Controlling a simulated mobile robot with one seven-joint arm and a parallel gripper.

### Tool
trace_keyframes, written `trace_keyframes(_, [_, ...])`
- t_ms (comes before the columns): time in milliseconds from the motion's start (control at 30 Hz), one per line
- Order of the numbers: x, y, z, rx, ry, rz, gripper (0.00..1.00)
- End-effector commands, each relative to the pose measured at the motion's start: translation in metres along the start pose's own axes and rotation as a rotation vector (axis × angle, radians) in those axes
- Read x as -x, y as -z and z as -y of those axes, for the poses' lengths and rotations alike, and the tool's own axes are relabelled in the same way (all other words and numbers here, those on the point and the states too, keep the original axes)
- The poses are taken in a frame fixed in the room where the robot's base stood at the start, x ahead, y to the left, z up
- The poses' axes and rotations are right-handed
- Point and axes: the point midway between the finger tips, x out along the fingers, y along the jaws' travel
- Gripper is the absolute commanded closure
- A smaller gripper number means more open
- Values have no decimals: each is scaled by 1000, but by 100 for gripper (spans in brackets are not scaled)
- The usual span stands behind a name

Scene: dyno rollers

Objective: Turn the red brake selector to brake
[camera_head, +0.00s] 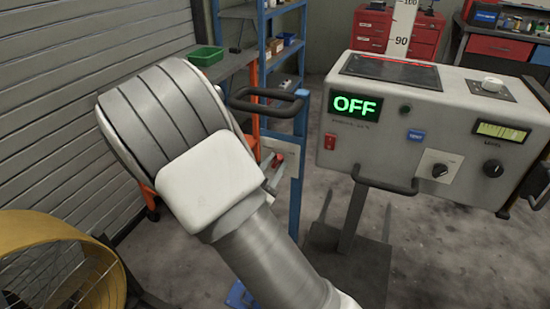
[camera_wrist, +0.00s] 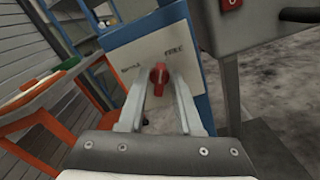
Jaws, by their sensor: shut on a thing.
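The red brake selector (camera_wrist: 159,73) sits on a pale plate (camera_wrist: 130,58) fixed to a blue post. My gripper (camera_wrist: 160,80) is shut on the selector, one finger on each side of it. The selector's handle looks roughly upright in the wrist view. The plate has a small label on its left and another at its upper right, both too blurred to read surely. In the head view my arm hides much of the plate, and only a bit of the red selector (camera_head: 278,160) shows past my wrist.
A grey control console (camera_head: 385,140) with a green OFF display and a front handle stands to the right. A blue shelf rack (camera_head: 263,40) and an orange-legged bench (camera_wrist: 50,100) stand beside the plate. A yellow fan (camera_head: 50,265) is at the lower left.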

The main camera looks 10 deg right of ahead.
Motion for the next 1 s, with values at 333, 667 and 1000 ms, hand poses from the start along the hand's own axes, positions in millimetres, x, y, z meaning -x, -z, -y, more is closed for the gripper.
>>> trace_keyframes(333, [0,-4,-4,334,0,-3,100])
trace_keyframes(667, [1,-3,-6,647,-1,-3,100])
trace_keyframes(1000, [1,-1,-7,959,-1,-2,100])
